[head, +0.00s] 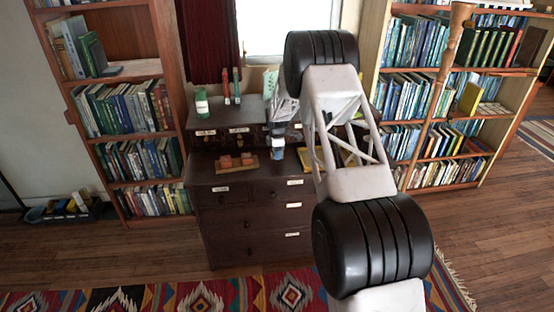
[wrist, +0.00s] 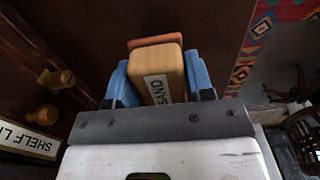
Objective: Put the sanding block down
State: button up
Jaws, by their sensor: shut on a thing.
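The sanding block (wrist: 158,68) is a tan wooden block with a reddish layer along its far side and a label reading SAND. In the wrist view it sits between the two blue fingers of my gripper (wrist: 159,84), which is shut on it. In the head view my gripper (head: 277,141) is over the dark dresser (head: 242,205), near its middle. The block is too small and covered there to make out clearly. I cannot tell how far it is above the dresser top.
A wooden tray with reddish blocks (head: 236,161) lies left of my gripper on the dresser. A green-and-white bottle (head: 202,103) and red-and-green tubes (head: 231,86) stand on the raised back part. A yellow item (head: 305,158) lies to the right. Bookshelves (head: 130,110) flank the dresser.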

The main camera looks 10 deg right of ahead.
aim_at(277, 163)
jog(key=shift+f, duration=1.75)
jog(key=shift+f, duration=0.15)
jog(key=o, duration=1)
notch_tip(277, 163, up, 12)
jog(key=shift+r, duration=0.15)
